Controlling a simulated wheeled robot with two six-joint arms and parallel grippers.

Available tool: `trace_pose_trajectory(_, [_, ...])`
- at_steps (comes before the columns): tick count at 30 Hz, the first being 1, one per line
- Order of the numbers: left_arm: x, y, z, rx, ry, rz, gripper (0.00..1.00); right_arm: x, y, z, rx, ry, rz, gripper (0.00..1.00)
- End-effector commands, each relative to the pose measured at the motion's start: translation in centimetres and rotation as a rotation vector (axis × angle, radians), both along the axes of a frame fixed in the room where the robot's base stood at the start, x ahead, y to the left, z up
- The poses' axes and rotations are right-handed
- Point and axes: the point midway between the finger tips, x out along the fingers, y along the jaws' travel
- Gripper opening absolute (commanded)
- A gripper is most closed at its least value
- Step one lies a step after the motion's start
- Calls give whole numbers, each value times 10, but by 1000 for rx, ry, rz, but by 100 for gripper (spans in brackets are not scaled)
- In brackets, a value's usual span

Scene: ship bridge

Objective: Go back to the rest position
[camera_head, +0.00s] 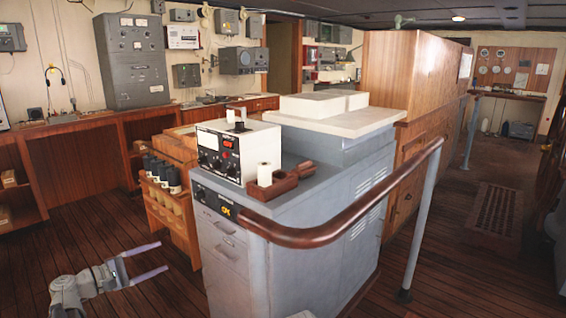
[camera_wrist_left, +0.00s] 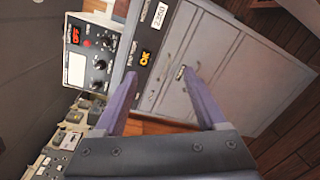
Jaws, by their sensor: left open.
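My left gripper (camera_head: 146,262) is at the lower left of the head view, above the wooden floor and left of the grey console. Its two fingers are spread apart with nothing between them. The left wrist view shows the same open fingers (camera_wrist_left: 160,100) in front of the grey console's drawer face, which appears turned in that view. My right gripper is not in view.
The grey console (camera_head: 240,262) carries a white instrument box (camera_head: 232,150) and a brown holder (camera_head: 272,188) with a white cylinder. A curved wooden handrail (camera_head: 340,220) runs along its right side. Wooden floor (camera_head: 90,210) is clear on the left.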

Motion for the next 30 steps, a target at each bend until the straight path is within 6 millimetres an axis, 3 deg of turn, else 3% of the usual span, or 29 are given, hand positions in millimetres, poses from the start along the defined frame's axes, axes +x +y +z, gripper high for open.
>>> trace_pose_trajectory(8, [-6,-66,-9,147,52,-118,74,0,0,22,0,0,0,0])
trace_pose_trajectory(14, [-25,-143,-22,349,104,-283,74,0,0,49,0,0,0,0])
trace_pose_trajectory(17, [-48,-191,-30,502,130,-411,74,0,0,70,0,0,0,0])
trace_pose_trajectory(21, [-92,-250,-41,758,151,-622,74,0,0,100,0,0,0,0])
trace_pose_trajectory(25, [-140,-286,-43,1013,149,-827,74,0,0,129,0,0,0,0])
trace_pose_trajectory(30, [-194,-305,-33,1341,119,-1072,74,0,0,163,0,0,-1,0])
